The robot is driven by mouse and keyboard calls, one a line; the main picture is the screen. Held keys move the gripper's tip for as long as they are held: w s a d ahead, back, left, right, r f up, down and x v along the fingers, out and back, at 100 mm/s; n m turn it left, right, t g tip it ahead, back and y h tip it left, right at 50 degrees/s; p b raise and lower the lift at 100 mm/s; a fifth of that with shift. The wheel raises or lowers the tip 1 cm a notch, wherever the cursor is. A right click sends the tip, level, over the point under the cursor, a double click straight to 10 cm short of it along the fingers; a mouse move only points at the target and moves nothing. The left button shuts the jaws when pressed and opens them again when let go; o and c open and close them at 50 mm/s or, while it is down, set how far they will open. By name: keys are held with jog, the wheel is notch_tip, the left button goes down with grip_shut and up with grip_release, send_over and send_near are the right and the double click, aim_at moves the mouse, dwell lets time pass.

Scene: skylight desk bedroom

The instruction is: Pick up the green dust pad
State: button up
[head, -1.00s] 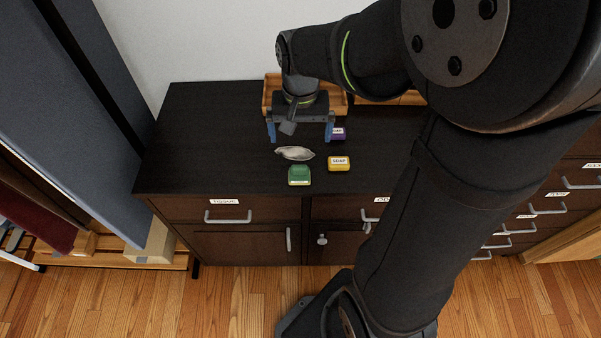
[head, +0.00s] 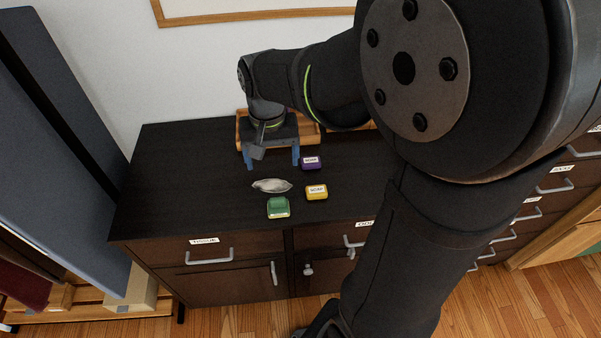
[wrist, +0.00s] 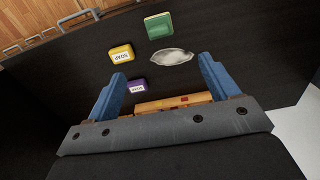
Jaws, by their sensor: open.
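The green dust pad (head: 278,207) lies on the dark cabinet top near its front edge. It also shows in the wrist view (wrist: 159,26), at the top, beyond the fingertips. My gripper (head: 272,165) is open, with two blue fingers pointing down over the back part of the cabinet top. In the wrist view, my gripper (wrist: 160,80) has nothing between its fingers, and the pad is clear of both.
A grey-white crumpled item (head: 272,185) lies between the pad and my gripper. A yellow soap box (head: 316,192) and a purple box (head: 311,162) are to the right. A wooden tray (head: 243,130) stands behind. The cabinet top's left part is clear.

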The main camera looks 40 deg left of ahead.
aim_at(278, 199)
jog(key=f, duration=1.2)
jog(key=shift+s+a+f, duration=0.1)
jog(key=shift+a+f, duration=0.2)
jog(key=shift+f, duration=0.05)
jog(key=shift+d+f, duration=0.2)
jog(key=shift+f, duration=1.15)
jog(key=shift+d+f, duration=0.2)
jog(key=shift+f, duration=1.15)
jog(key=c, duration=1.1)
jog(key=shift+r, duration=0.1)
